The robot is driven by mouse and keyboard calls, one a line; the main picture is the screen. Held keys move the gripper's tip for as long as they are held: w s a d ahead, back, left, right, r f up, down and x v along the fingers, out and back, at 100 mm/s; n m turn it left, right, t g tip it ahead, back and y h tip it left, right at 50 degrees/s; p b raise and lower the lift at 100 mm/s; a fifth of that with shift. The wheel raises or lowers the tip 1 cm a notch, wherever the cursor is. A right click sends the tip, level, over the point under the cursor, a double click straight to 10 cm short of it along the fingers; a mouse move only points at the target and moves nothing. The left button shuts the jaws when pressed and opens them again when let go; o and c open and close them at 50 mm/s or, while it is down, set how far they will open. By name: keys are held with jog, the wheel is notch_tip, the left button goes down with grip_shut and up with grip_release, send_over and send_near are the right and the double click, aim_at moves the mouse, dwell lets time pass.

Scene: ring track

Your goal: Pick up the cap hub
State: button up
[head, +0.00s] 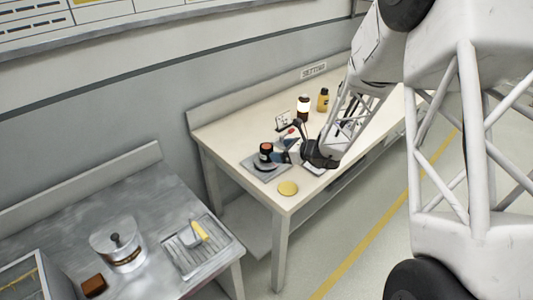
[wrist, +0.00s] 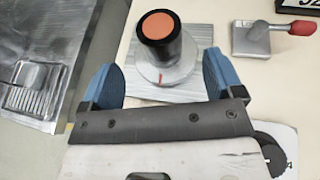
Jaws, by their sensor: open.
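What I take to be the cap hub (wrist: 157,38) is a black cylinder with an orange top, upright on a round grey disc (wrist: 168,72). The disc sits on a square grey plate (wrist: 200,35). In the head view the hub (head: 266,150) stands at the near left part of the cream bench. My gripper (wrist: 156,66) is open, with one blue finger to the left of the disc and one to the right. The hub lies just beyond the fingertips in the wrist view, with nothing gripped. In the head view my gripper (head: 287,150) is right of the hub.
A grey block with a red-tipped handle (wrist: 262,39) stands to the right. Bottles (head: 303,107) stand farther back. A metal table (head: 160,215) with a pot (head: 117,245) and a tray (head: 196,250) is at left.

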aim_at(271, 150)
jog(key=shift+w+a+f, duration=0.1)
dwell(0.3)
jog(key=shift+x, duration=1.2)
jog(key=shift+x, duration=2.6)
jog(key=c, duration=1.2)
